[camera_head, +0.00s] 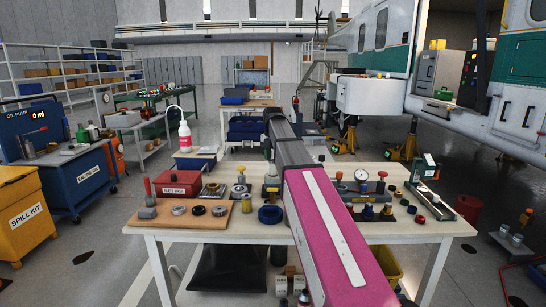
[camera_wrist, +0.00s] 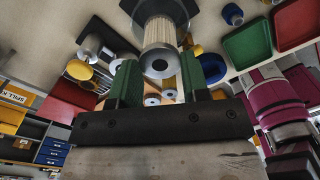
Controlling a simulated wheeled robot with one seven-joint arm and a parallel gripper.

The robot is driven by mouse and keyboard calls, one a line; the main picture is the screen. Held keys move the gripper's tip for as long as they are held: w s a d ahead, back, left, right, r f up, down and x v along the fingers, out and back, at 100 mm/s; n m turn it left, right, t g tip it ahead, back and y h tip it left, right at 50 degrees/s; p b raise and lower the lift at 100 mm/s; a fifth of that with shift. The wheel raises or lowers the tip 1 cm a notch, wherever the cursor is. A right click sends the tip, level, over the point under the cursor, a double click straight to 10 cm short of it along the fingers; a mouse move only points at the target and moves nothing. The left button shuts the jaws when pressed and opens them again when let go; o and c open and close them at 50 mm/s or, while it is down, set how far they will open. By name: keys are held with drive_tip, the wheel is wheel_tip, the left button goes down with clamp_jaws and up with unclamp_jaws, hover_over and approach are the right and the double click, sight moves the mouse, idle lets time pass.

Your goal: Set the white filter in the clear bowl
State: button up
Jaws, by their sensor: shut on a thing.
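In the wrist view my gripper (camera_wrist: 160,78) has its green fingers closed on the white filter (camera_wrist: 162,34), a pale pleated cylinder with a round grey end cap facing the camera. In the head view my arm crosses the middle of the workbench, and I cannot make out the fingers or the held filter there.
The workbench (camera_head: 190,228) carries a red used-rags box (camera_head: 179,183), a brown board (camera_head: 150,222) with rings, a blue ring (camera_head: 270,214) and a pressure gauge (camera_head: 361,175). The yellow spill kit bin (camera_head: 25,218) stands left.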

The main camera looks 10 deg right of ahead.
sight(273, 168)
drive_tip(key=shift+f, duration=3.1)
idle(0.9)
drive_tip(key=o, duration=1)
drive_tip(key=shift+c, duration=0.2)
drive_tip(key=shift+r, duration=0.2)
drive_tip(key=shift+r, duration=3.4)
